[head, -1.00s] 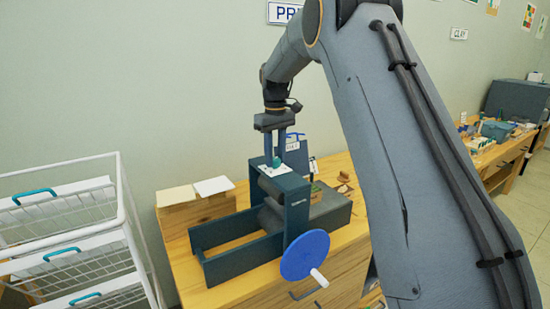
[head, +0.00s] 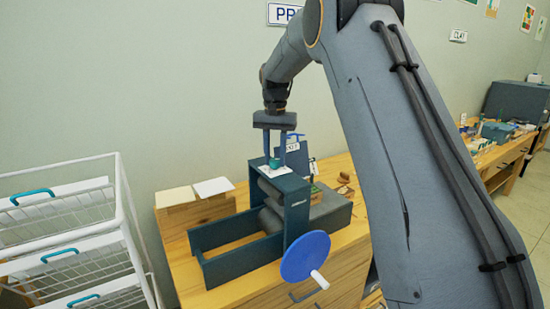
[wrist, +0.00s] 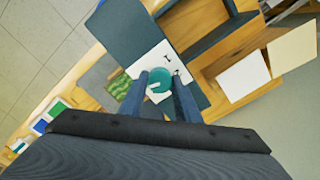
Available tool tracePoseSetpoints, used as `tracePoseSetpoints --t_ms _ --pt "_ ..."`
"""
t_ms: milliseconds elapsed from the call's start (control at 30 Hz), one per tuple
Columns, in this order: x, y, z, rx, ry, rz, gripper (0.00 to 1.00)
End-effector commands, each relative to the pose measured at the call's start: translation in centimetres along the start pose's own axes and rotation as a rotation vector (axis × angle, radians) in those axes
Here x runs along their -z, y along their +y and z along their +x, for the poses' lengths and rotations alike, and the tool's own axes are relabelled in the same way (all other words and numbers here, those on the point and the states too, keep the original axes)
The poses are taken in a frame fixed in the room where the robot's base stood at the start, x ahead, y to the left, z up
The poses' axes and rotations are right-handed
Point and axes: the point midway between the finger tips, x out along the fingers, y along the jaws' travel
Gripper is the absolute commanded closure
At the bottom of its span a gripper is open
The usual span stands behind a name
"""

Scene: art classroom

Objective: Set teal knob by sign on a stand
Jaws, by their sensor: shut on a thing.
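The teal knob (head: 275,163) sits on a white plate (head: 283,171) on top of the dark teal roller press (head: 297,207). My gripper (head: 274,158) points down from above and is shut on the knob. In the wrist view, the round knob (wrist: 159,83) lies between my two fingertips, and the white plate (wrist: 148,61) beside it carries small dark marks. A dark blue sign with a white label (head: 292,147) stands just behind my fingers. Its lettering is too small to read surely, and my gripper hides part of it.
The press has a blue crank wheel (head: 305,256) with a white handle in front. A white wire basket rack (head: 127,217) stands at the left. Paper stacks (head: 213,187) lie on the wooden cabinet. Small items lie behind the press at right.

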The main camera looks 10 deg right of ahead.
Motion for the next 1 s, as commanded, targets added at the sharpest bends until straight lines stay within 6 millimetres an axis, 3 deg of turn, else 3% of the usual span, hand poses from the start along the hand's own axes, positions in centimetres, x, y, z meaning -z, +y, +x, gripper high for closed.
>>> tracePoseSetpoints --t_ms 400,967,1000 --pt "0.11 -0.05 -0.27 0.003 0.005 0.19 0.93" --pt "0.12 -0.06 -0.29 0.003 0.005 0.218 0.93" --pt "0.12 -0.06 -0.29 0.003 0.005 0.218 0.66"
